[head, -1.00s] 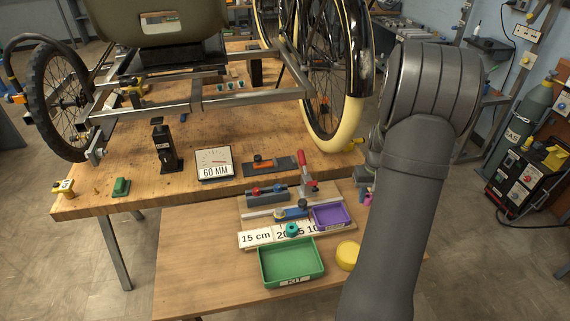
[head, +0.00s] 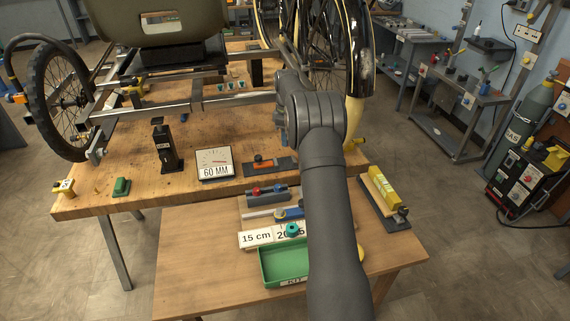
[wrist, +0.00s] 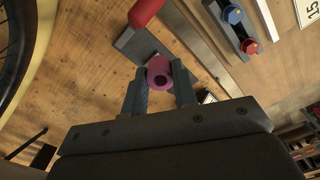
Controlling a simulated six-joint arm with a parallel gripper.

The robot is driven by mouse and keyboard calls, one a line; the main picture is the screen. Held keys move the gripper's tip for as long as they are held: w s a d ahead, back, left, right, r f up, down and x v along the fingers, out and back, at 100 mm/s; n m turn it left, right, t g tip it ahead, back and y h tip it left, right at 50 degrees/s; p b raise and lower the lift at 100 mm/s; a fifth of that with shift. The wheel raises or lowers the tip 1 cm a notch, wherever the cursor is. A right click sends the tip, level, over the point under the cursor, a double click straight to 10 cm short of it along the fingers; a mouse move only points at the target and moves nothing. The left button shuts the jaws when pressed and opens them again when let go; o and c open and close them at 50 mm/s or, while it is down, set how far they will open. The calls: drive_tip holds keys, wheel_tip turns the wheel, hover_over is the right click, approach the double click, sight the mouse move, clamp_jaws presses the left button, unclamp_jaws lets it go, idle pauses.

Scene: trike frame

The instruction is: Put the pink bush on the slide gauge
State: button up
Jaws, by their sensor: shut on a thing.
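The pink bush (wrist: 159,72) is a short ring with a dark hole, held between the fingertips of my gripper (wrist: 159,88) in the wrist view. My gripper is shut on it above the wooden bench. In the head view my arm hides the gripper and bush. The apparent slide gauge is the ruler board (head: 258,238) with a silver rail (head: 258,213) and a blue slider (head: 290,213); I cannot tell for sure that this is the gauge. My arm hides its right part. A teal ring (head: 292,230) is on the ruler.
A block with red and blue knobs (head: 267,197) stands behind the rail. A red handle (wrist: 145,12) is close to the bush in the wrist view. A green tray (head: 285,268) is in front. A yellow block (head: 383,185) on a dark base stands right.

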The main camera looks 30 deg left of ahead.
sight(285, 163)
drive_tip(key=w+a+f+n, duration=0.1)
drive_tip(key=f, duration=0.3)
drive_tip(key=w+a+f+n, duration=0.1)
drive_tip(key=w+f, duration=0.1)
drive_tip(key=f, duration=0.3)
drive_tip(key=w+a+f+n, duration=0.1)
drive_tip(key=f, duration=0.3)
drive_tip(key=shift+w+a+f+n, duration=0.15)
drive_tip(key=shift+w+n, duration=0.15)
drive_tip(key=shift+n, duration=0.1)
drive_tip(key=shift+f, duration=0.15)
drive_tip(key=o, duration=0.9)
wheel_tip(285, 163, up, 12)
drive_tip(key=shift+r, duration=0.15)
